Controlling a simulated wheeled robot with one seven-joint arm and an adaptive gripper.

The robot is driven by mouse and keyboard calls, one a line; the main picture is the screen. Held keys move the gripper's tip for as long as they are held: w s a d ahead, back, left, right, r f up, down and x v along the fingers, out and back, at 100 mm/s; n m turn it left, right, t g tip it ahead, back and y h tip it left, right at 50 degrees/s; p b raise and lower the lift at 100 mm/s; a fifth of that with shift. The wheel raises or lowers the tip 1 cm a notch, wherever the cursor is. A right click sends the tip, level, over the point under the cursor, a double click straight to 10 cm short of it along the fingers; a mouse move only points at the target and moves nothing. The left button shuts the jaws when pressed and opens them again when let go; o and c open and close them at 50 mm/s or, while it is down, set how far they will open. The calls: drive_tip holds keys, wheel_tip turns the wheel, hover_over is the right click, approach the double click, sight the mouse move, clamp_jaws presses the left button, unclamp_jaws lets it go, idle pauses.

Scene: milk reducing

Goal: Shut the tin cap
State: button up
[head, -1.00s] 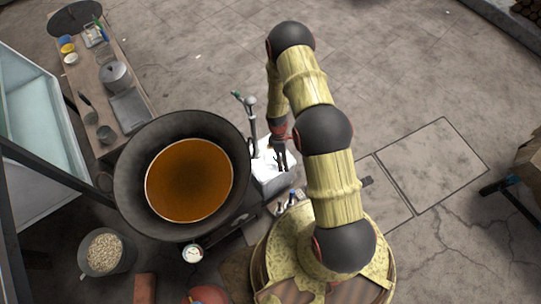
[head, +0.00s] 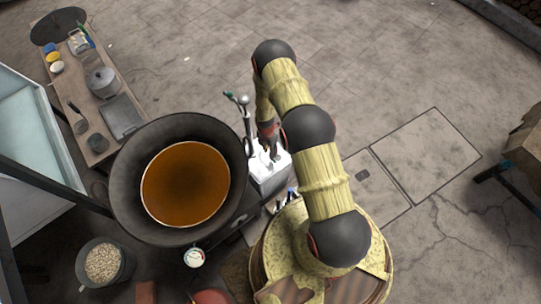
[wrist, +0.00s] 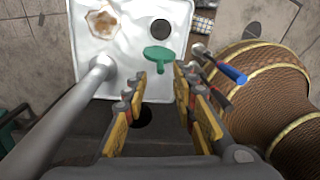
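The white tin (wrist: 130,30) fills the upper middle of the wrist view, with a rusty patch and a round dark hole on its top. A green cap (wrist: 158,56) lies on that top just below the hole, apart from the hole's middle. My gripper (wrist: 161,78) is open, its two fingers either side of empty space, pointing at the cap. No contact with the cap is visible. In the head view the tin (head: 268,178) stands right of the big pan, with my gripper (head: 272,157) over it, partly hiding its top.
A grey pipe (wrist: 85,88) rises close left of my fingers. Tools with blue and black handles (wrist: 222,70) lie at the right, beside a brown woven, gold-banded round body. A wide pan of orange liquid (head: 185,185) is left of the tin. Open paving lies behind.

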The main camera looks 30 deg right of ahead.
drive_tip(key=shift+s+d+f+b, duration=0.15)
drive_tip(key=shift+f+b, duration=0.2)
drive_tip(key=shift+f, duration=1.6)
drive_tip(key=shift+c, duration=0.3)
clamp_jaws()
